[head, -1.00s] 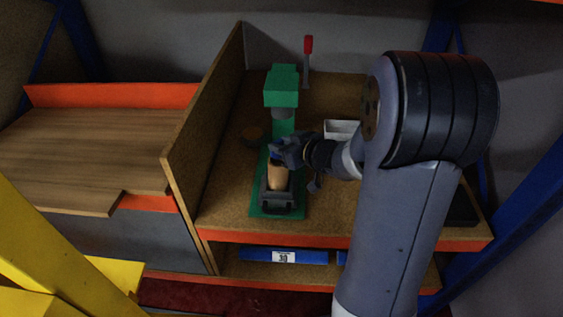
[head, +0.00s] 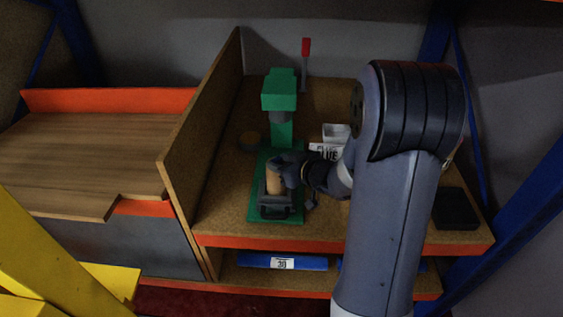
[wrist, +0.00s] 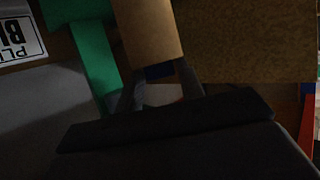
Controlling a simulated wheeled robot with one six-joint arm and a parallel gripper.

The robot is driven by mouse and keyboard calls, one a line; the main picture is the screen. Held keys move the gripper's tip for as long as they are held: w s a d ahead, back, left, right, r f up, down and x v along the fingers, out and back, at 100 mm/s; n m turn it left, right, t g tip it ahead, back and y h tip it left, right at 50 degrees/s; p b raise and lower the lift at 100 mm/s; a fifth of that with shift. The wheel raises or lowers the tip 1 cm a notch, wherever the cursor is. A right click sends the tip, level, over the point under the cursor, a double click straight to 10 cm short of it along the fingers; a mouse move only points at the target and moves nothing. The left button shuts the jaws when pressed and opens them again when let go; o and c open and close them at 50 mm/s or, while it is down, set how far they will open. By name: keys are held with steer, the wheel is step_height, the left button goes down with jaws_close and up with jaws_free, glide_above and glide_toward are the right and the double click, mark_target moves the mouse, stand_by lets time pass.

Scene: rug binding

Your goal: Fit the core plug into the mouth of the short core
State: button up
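In the wrist view, my two dark fingers (wrist: 160,80) flank a small dark blue piece, apparently the core plug (wrist: 158,72), right at the core's end. The fingers appear shut on it. The core's mouth is hidden, so how deep the plug sits cannot be told.
The green press head (head: 280,92) rises behind the core. A tall wooden divider (head: 200,125) closes off the left. A black pad (head: 455,208) lies at the right of the bench.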

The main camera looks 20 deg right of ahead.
steer(key=shift+o, duration=0.6)
steer(key=shift+r, duration=0.15)
steer(key=shift+s+d+r, duration=0.2)
steer(key=p+v, duration=0.1)
steer(key=v, duration=1)
steer(key=shift+s, duration=0.2)
steer(key=shift+f, duration=0.1)
steer(key=x, duration=1.1)
steer(key=shift+w+a+f+b, duration=0.1)
steer(key=shift+w+a+b, duration=0.1)
steer(key=shift+w+b, duration=0.2)
steer(key=shift+w, duration=0.1)
steer(key=shift+r, duration=0.75)
steer(key=shift+f, duration=0.1)
